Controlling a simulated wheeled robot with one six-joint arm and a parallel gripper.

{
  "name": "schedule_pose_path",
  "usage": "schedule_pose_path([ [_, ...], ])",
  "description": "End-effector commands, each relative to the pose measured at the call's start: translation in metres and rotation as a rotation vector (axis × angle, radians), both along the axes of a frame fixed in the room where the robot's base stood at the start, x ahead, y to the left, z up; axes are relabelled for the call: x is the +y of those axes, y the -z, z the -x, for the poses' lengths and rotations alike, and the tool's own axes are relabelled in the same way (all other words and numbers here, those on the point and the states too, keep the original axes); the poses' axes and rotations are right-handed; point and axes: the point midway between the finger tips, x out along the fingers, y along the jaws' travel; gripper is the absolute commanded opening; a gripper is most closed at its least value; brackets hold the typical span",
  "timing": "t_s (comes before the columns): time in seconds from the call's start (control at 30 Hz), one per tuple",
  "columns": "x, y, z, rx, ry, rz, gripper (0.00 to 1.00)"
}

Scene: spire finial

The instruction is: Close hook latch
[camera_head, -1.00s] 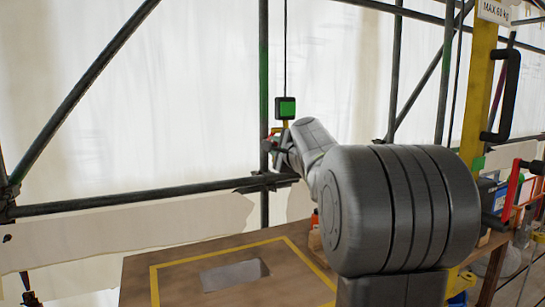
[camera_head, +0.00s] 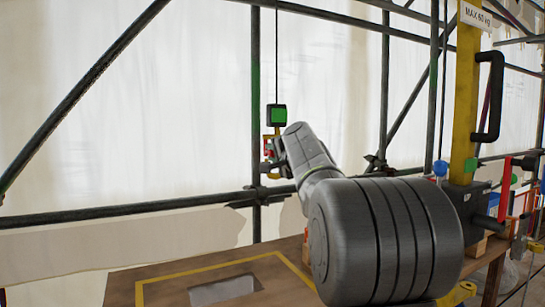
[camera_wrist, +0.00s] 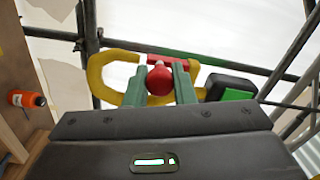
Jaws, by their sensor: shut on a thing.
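A yellow hook (camera_wrist: 108,68) hangs below a black and green block (camera_wrist: 232,88) and lies just beyond my fingers in the wrist view. Its red latch bar (camera_wrist: 170,61) shows between yellow parts of the hook; I cannot tell whether it meets the tip. A red ball knob (camera_wrist: 160,80) sits between the two green fingers of my gripper (camera_wrist: 160,86), which is shut on it. In the head view the block (camera_head: 277,116) hangs on a cable, with the hook (camera_head: 276,138) below it. My gripper there (camera_head: 272,160) is small and partly hidden by my wrist.
Dark scaffold poles (camera_head: 256,80) stand close behind the hook, with a horizontal pole (camera_head: 130,212) below. A wooden table (camera_head: 125,287) with a yellow outline is underneath. A yellow post with a black handle (camera_head: 490,95) stands at right. An orange bottle (camera_wrist: 27,99) shows at left in the wrist view.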

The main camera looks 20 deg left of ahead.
Motion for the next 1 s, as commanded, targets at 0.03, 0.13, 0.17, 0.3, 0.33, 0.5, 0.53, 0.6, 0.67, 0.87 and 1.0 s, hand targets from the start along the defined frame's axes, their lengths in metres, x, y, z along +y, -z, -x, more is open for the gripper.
schedule_pose_path([
  [0.03,0.000,0.001,0.000,-0.001,0.000,0.004,0.00],
  [0.13,0.000,0.001,0.000,-0.002,0.000,0.004,0.00],
  [0.17,0.000,0.001,0.000,-0.002,0.000,0.004,0.00],
  [0.3,0.000,0.001,0.000,0.000,0.000,0.004,0.00],
  [0.33,0.000,0.001,0.000,0.000,0.000,0.004,0.00],
  [0.5,0.000,0.001,0.000,-0.001,0.000,0.004,0.45],
  [0.53,0.000,0.001,0.000,-0.001,0.001,0.003,0.45],
  [0.6,0.000,0.001,0.000,-0.001,0.000,0.002,0.45],
  [0.67,0.000,0.001,0.000,-0.001,0.000,0.002,0.45],
  [0.87,-0.006,0.000,0.005,-0.002,0.001,0.001,0.45],
  [1.0,-0.021,0.001,0.018,-0.003,0.003,0.001,0.45],
])
